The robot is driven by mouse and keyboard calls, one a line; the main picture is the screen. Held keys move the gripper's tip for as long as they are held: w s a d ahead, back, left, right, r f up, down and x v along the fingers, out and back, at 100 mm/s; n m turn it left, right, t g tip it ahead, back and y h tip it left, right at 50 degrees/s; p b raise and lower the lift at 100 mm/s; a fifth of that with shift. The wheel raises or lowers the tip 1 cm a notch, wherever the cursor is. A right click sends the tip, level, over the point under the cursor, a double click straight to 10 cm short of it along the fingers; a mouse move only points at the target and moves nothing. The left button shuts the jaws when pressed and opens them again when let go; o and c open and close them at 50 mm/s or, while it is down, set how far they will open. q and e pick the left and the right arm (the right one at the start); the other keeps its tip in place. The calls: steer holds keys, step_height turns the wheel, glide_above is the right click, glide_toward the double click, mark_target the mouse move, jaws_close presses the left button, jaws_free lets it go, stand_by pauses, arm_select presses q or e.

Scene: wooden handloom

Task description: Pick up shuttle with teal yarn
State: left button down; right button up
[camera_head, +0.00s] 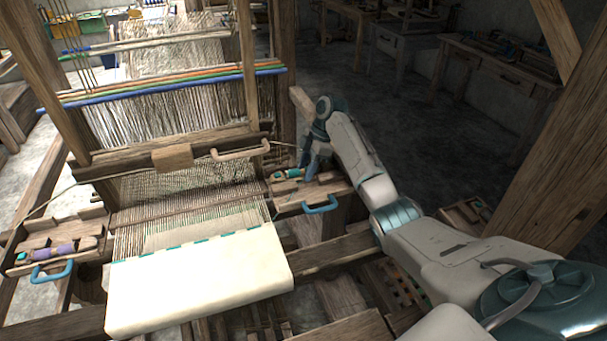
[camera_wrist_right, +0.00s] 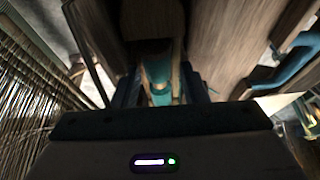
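The shuttle with teal yarn (camera_head: 290,174) lies in the wooden box on the right side of the loom. It also shows in the right wrist view (camera_wrist_right: 160,82), end-on, with its teal yarn between my fingers. My right gripper (camera_head: 307,163) points down at the shuttle from above. In the wrist view its dark blue fingers (camera_wrist_right: 162,92) stand on either side of the shuttle, apparently open with small gaps; contact is hard to make out. The shuttle's far end is in dark shade. My left gripper is not in view.
The right shuttle box (camera_head: 330,187) has a blue handle (camera_head: 320,205). Warp threads (camera_head: 180,185) and the cream cloth roll (camera_head: 200,280) are left of it. The left box holds a purple-yarn shuttle (camera_head: 65,250). A thick post (camera_head: 540,140) stands at right.

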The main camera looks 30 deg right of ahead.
steer(key=shift+r, duration=0.1)
steer(key=shift+c, duration=0.3)
steer(key=shift+r, duration=0.2)
step_height(320, 180, up, 5)
steer(key=shift+r+b, duration=0.1)
steer(key=shift+b, duration=0.55)
steer(key=shift+r, duration=0.35)
steer(key=s+d+b, duration=0.2)
steer(key=d+b, duration=0.2)
steer(key=d, duration=1.4)
steer(key=shift+s+r, duration=0.3)
steer(key=shift+s, duration=0.05)
steer(key=shift+s+a, duration=0.1)
